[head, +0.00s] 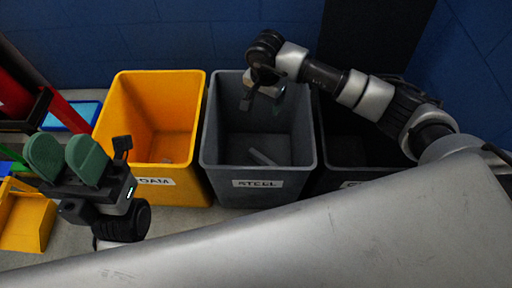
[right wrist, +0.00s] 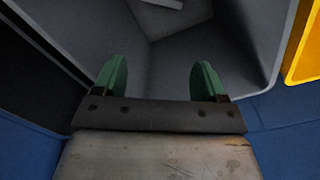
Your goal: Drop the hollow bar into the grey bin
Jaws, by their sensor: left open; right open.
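The grey bin (head: 258,184), labelled STEEL, stands in the middle of the head view. A light grey bar (head: 262,157) lies on its floor; this looks like the hollow bar, though its ends are too small to tell if it is hollow. In the right wrist view a pale piece of the bar (right wrist: 166,4) shows at the top edge, inside the bin (right wrist: 190,60). My right gripper (head: 264,92) is open and empty over the back part of the grey bin, and its green fingers (right wrist: 159,80) are apart. My left gripper (head: 68,158) is open and empty at the left, away from the bin.
A yellow bin (head: 190,187), its label partly hidden, stands left of the grey bin with a small piece inside. A black bin (head: 345,150) stands at the right, partly behind my right arm. A blue wall (head: 150,35) closes the back. A small yellow tray (head: 22,225) lies far left.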

